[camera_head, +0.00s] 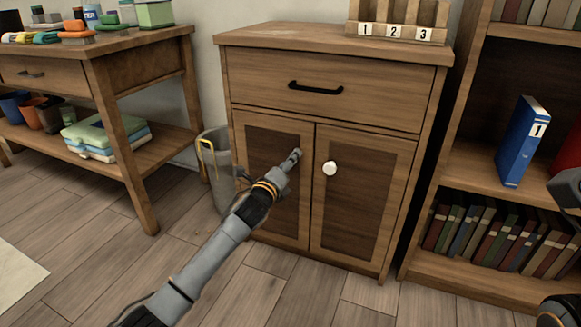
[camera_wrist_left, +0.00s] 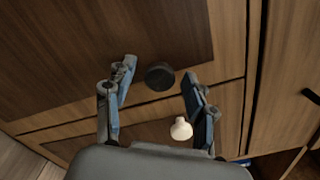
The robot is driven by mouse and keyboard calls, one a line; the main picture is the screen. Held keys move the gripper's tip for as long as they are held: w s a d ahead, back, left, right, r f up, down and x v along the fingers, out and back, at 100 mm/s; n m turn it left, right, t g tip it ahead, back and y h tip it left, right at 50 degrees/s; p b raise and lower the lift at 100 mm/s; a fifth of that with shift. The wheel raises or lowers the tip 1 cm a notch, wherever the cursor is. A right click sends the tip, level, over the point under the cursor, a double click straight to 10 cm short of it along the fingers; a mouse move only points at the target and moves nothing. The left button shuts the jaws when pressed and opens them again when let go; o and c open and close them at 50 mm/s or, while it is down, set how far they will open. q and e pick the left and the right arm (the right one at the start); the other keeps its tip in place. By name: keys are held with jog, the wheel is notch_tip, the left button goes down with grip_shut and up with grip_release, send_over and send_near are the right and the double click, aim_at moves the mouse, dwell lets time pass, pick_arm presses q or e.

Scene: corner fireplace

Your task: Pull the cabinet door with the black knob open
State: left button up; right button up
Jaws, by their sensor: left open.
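The wooden cabinet (camera_head: 322,65) has two lower doors, both shut. The right door (camera_head: 362,190) has a white knob (camera_head: 330,168), which also shows in the wrist view (camera_wrist_left: 181,129). My right gripper (camera_head: 566,188) shows only partly at the right edge.
A drawer with a black handle (camera_head: 315,88) is above the doors. A grey bin (camera_head: 216,165) stands left of the cabinet, beside a wooden workbench (camera_head: 120,110). A bookshelf (camera_head: 490,165) stands to the right. The floor (camera_head: 300,290) in front is clear.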

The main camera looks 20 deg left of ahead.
pick_arm(q)
jog(key=shift+w, duration=0.75)
grip_shut()
jog(key=shift+s, duration=0.1)
